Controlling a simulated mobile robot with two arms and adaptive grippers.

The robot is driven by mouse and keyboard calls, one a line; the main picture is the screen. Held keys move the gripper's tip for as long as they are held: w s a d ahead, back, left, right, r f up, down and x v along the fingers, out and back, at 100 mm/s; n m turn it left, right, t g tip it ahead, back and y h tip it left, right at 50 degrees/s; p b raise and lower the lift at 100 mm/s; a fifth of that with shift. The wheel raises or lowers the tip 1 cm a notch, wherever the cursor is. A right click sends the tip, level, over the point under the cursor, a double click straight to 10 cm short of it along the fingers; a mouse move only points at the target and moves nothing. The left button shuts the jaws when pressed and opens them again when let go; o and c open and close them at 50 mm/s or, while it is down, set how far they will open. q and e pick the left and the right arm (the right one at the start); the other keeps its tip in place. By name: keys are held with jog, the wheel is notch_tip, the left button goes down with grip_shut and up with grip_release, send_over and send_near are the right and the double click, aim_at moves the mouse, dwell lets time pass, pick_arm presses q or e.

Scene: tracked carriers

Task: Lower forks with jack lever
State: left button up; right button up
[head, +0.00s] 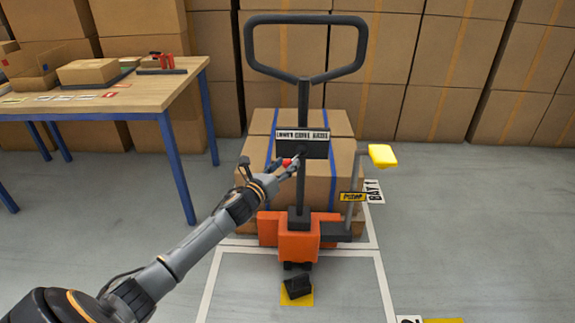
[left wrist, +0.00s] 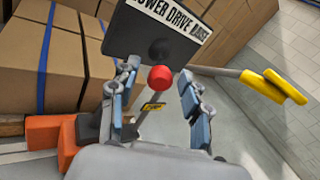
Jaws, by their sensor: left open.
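The orange pallet jack (head: 298,240) stands in the middle of the head view, with a dark loop handle (head: 305,75) on its upright post. A black plate lettered LOWER DRIVE RAISE is on the post (head: 303,135); it also shows in the left wrist view (left wrist: 150,40). The jack lever ends in a red knob (left wrist: 160,78) just below that plate. My left gripper (head: 286,167) reaches in from the left to the knob. In the left wrist view its blue-padded fingers (left wrist: 157,82) are open, with the knob between them and visible gaps on both sides. My right gripper is not in view.
Strapped boxes (head: 340,160) on a pallet stand behind the post. A yellow pedal (head: 383,156) on a lever marked PUMP is at the right. A table (head: 140,95) stands at the left. Stacked boxes line the back. Floor at the right (head: 480,230) is largely clear.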

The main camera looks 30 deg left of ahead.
pick_arm(q)
jog(key=shift+w, duration=0.75)
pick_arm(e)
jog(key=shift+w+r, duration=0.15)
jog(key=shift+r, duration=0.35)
pick_arm(q)
grip_shut()
jog(key=shift+d, duration=0.1)
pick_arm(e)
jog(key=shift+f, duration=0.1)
